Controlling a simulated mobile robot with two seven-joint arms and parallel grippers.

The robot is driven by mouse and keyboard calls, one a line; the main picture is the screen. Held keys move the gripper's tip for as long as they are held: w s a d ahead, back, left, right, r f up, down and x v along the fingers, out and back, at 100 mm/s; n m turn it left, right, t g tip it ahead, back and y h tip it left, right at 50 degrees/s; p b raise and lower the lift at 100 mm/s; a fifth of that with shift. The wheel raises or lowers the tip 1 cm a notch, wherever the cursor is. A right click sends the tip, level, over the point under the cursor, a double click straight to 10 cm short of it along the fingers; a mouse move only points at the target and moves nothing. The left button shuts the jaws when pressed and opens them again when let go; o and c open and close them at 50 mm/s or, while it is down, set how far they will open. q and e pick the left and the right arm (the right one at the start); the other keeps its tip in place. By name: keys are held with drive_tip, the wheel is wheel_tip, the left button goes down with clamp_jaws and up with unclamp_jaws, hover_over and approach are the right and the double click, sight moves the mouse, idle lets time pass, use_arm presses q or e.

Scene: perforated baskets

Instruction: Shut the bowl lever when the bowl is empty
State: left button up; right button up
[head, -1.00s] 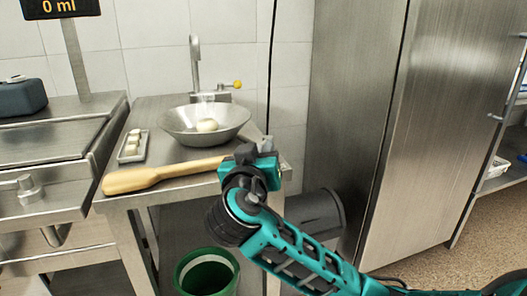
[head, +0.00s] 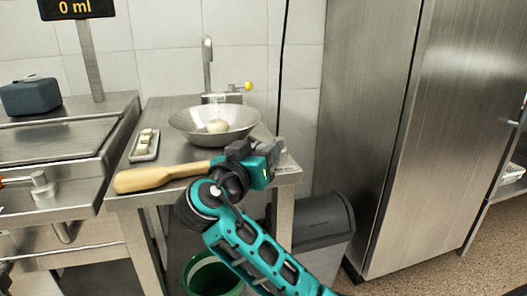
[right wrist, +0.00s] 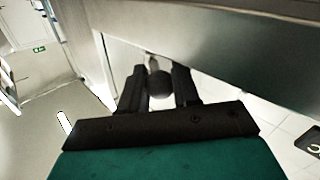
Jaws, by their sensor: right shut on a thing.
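The wide grey bowl (head: 185,125) stands on the steel table at the back, with one pale round ball (head: 218,126) in it. A small lever with a yellow knob (head: 248,86) sticks out right of the steel fitting behind the bowl. My right gripper (head: 277,152) is at the table's front right corner, in front of the bowl and apart from the yellow knob. In the right wrist view its fingers are closed about a dark rounded thing (right wrist: 160,84); I cannot tell what it is. My left gripper is not in view.
A wooden paddle (head: 145,179) lies along the table's front edge, its handle end near my right wrist. A small tray (head: 136,157) with white pieces lies left of the bowl. A green bin (head: 196,276) and a dark bin (head: 325,215) stand low; a steel cabinet (head: 375,130) is right.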

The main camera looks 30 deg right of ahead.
drive_tip(key=o, duration=1)
drive_tip(key=p+v, duration=0.1)
drive_tip(key=v, duration=1.1)
drive_tip(key=shift+s+a+p, duration=0.2)
drive_tip(key=shift+a+p, duration=0.15)
